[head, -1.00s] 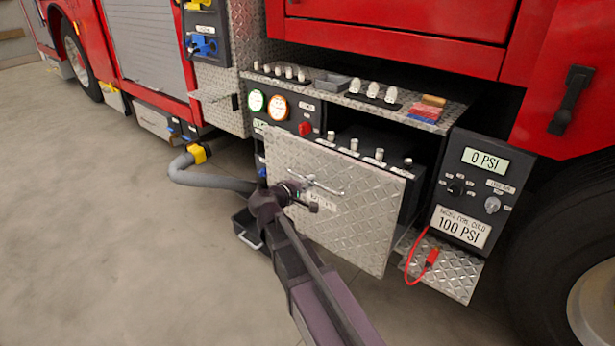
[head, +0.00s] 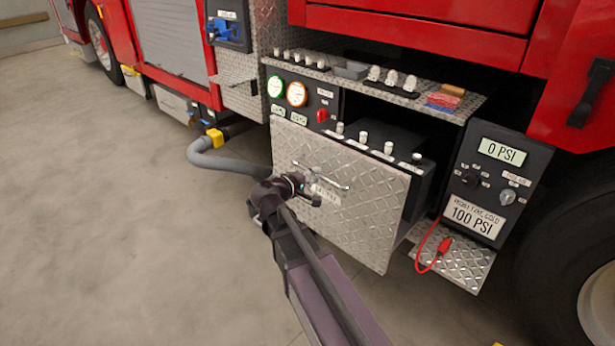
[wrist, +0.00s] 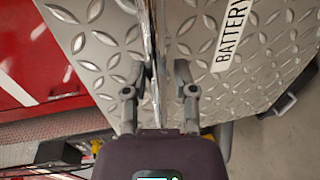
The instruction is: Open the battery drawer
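The battery drawer has a diamond-plate front (head: 360,215) and stands out from the truck's side, with the dark battery (head: 400,150) and several white-capped terminals behind the front. Its bar handle (head: 330,180) runs across the upper part of the front. My gripper (head: 300,188) is at the handle in the head view. In the wrist view the handle (wrist: 151,40) runs between the two fingers of my gripper (wrist: 160,75). The fingers stand apart, with a visible gap on the right side; contact on the left is unclear. A "BATTERY" label (wrist: 230,33) is on the front.
A pressure panel (head: 492,185) and a diamond-plate step (head: 455,262) with a red cable stand to the right. A grey hose (head: 225,162) with a yellow coupling lies to the left. The concrete floor at left is clear.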

